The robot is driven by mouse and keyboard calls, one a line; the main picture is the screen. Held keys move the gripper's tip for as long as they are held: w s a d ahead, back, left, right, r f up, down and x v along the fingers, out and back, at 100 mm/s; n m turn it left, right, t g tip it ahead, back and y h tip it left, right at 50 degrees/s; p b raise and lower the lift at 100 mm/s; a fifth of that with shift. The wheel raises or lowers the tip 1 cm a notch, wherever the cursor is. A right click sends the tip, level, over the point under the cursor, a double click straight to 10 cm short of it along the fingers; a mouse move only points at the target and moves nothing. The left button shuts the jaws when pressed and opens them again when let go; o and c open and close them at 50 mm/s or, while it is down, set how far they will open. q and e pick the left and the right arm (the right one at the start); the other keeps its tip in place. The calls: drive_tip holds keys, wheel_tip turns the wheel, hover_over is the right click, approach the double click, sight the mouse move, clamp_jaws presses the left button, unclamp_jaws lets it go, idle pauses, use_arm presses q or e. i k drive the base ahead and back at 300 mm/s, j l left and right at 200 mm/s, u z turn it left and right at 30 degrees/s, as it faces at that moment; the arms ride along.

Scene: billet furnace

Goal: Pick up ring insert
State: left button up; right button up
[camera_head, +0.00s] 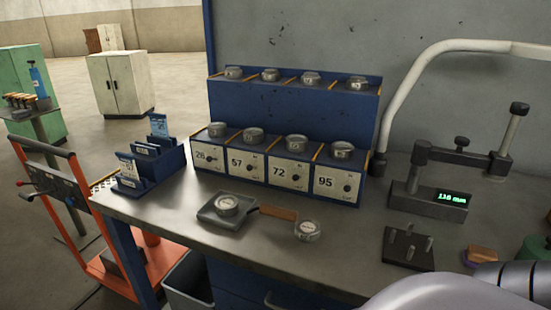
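Round metal ring-like pieces, which look like ring inserts, sit on a blue two-level rack (295,118). The upper row includes one piece (311,78). The lower row includes one piece (296,143) above the label 72, beside others above 26, 57 and 95. Another ring piece (227,205) lies in a shallow grey tray (208,215) on the bench. A round piece (307,230) lies at the end of a brown handle (278,213); whether it is an insert or a tool I cannot tell. Neither of my grippers shows.
A measuring stand with a green display (451,198) and a dark pegged block (408,249) stand at the bench's right. A blue card holder (150,160) is at the left. An orange trolley (77,190) stands beside the bench. The front left bench top is clear.

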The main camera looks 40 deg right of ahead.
sight(308, 230)
drive_tip(key=z, duration=1.6)
